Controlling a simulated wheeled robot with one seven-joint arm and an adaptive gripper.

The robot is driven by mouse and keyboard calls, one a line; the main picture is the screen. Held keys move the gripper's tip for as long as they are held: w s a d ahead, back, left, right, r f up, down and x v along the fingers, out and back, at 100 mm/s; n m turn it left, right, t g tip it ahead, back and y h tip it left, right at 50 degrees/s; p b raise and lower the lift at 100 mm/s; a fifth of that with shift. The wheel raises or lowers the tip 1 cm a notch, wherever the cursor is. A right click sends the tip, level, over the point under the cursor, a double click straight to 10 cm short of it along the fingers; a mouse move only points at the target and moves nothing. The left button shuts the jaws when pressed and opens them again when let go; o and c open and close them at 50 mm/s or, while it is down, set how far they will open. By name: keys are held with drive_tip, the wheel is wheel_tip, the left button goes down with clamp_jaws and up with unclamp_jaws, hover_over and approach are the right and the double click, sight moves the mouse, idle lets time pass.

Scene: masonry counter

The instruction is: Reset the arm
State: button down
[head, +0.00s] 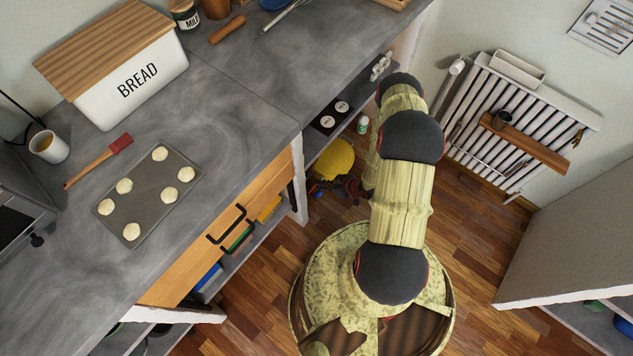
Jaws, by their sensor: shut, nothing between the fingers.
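My arm (402,205) rises from my round base (325,250) at the bottom centre and reaches up the picture, over the wooden floor to the right of the counter. It has pale yellow links and dark joints. A further pale link shows partly behind the upper joints, along their left side. No object is seen held by the arm.
The grey counter (235,130) carries a bread box (130,85), a baking tray (165,207) with several dough pieces, a red spatula (120,143) and a mug (48,146). A yellow helmet (334,158) lies below. A radiator (510,125) stands right; floor between is clear.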

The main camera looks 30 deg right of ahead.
drive_tip(key=shift+v, duration=1.1)
drive_tip(key=shift+a+f, duration=0.1)
